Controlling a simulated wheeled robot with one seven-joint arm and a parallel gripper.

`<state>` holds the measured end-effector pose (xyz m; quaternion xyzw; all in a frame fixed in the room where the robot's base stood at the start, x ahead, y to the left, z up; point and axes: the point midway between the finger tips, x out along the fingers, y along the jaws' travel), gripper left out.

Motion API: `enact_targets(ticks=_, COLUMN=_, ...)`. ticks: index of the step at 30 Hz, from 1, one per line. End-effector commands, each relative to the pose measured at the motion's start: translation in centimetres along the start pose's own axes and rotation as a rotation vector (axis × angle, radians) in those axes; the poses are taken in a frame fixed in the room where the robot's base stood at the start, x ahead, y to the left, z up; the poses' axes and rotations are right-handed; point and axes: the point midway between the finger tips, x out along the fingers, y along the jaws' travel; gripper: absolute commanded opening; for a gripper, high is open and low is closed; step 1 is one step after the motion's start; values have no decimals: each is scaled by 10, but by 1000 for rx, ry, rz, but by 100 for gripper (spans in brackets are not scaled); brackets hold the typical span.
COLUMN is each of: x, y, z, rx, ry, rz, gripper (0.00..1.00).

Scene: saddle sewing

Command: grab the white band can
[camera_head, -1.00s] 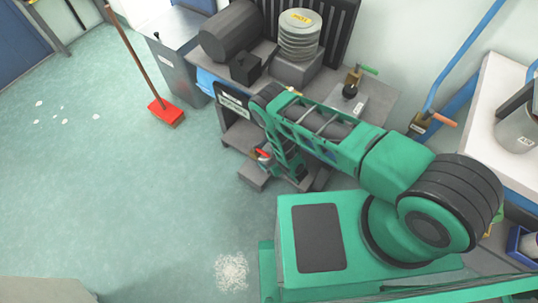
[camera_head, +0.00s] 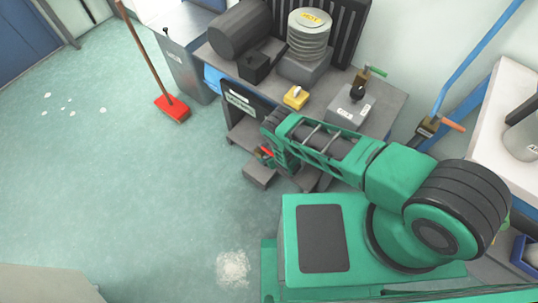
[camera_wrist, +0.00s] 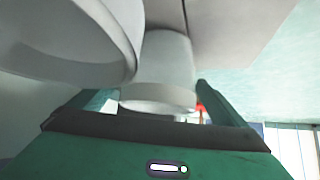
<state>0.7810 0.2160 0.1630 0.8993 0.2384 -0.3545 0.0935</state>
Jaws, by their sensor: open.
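In the wrist view, a pale grey cylindrical can (camera_wrist: 165,62) with a lighter, wider band (camera_wrist: 158,98) at its near end shows between the fingers of my gripper (camera_wrist: 150,93). It looks like the white band can. The fingers are open on either side of it, and I cannot tell whether either touches it. A larger pale round vessel (camera_wrist: 70,45) is close by at the upper left and overlaps the can in the picture. In the head view, my arm hides most of the gripper, low by the front of the grey bench, and I cannot make out the can there.
The grey bench (camera_head: 385,100) bears a yellow block (camera_head: 296,97), a stack of pale discs (camera_head: 309,36) and a dark cylinder (camera_head: 239,30). A red broom (camera_head: 172,108) stands to its left. White bits (camera_head: 232,268) lie on the floor. The floor at left is mostly clear.

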Motion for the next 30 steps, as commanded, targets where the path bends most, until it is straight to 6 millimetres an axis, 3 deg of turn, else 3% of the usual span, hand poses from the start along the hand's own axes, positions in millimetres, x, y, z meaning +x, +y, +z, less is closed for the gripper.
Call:
enact_targets(ticks=5, x=12, y=0, z=0, rx=-1, ry=1, rz=0, gripper=96)
enact_targets(ticks=13, x=14, y=0, z=0, rx=0, ry=-1, rz=0, gripper=96)
enact_targets(ticks=19, x=14, y=0, z=0, rx=0, ry=0, rz=0, gripper=51)
enact_targets(ticks=30, x=13, y=0, z=-2, rx=0, ry=1, rz=0, gripper=50)
